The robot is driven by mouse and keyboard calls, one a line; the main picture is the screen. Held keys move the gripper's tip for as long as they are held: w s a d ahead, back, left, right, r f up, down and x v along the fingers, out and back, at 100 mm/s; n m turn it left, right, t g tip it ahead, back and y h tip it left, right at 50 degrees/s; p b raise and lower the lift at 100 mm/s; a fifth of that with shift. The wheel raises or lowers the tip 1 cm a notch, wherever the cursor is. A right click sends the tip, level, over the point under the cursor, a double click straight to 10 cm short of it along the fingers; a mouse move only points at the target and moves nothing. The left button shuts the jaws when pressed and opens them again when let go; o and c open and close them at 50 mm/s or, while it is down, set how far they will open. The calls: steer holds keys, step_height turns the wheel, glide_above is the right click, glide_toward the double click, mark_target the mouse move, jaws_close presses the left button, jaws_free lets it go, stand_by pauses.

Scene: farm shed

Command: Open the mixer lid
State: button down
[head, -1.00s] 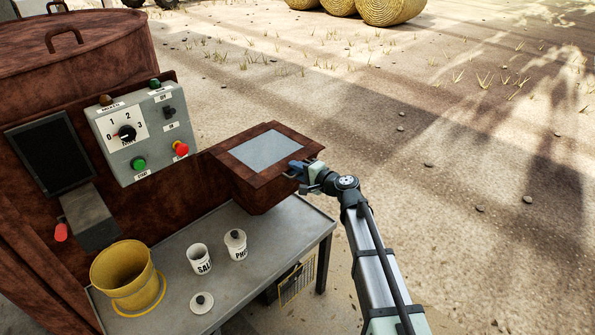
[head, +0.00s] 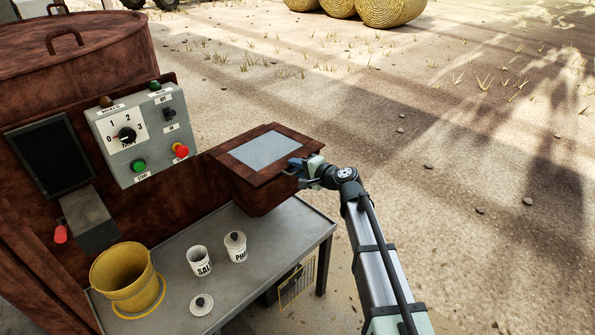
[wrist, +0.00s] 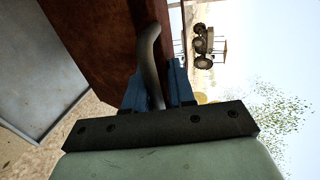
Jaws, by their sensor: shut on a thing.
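The mixer lid (head: 225,157) is a rust-brown frame with a pale grey panel, on a box at the right side of the rusty mixer. It looks flat on its box; I cannot tell if there is a small gap. My gripper (head: 296,166) is at the lid's right edge. In the wrist view, my gripper's blue fingers (wrist: 157,88) are shut on a dark curved handle (wrist: 150,50), which stands out from the rust-brown surface. The fingers hide part of the handle in the head view.
A control box (head: 140,133) with a dial and buttons is left of the lid. Below, a grey table (head: 240,279) carries a yellow bucket (head: 125,275), two white pots (head: 198,260) and a loose small lid (head: 201,304). Open ground lies to the right.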

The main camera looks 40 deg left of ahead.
steer(key=r+h, duration=0.1)
steer(key=r, duration=0.2)
steer(key=a+r+h, duration=0.1)
steer(key=r, duration=0.2)
steer(key=a+r+h, duration=0.1)
steer(key=r, duration=0.2)
steer(key=shift+a+h, duration=0.15)
steer(key=shift+h, duration=0.15)
steer(key=a+r+h, duration=0.6)
steer(key=a+r, duration=1)
steer(key=a, duration=0.1)
steer(key=shift+a+r+h, duration=0.3)
steer(key=shift+a+h, duration=0.05)
steer(key=shift+h, duration=0.05)
steer(key=c, duration=1.2)
jaws_free()
steer(key=shift+o, duration=0.2)
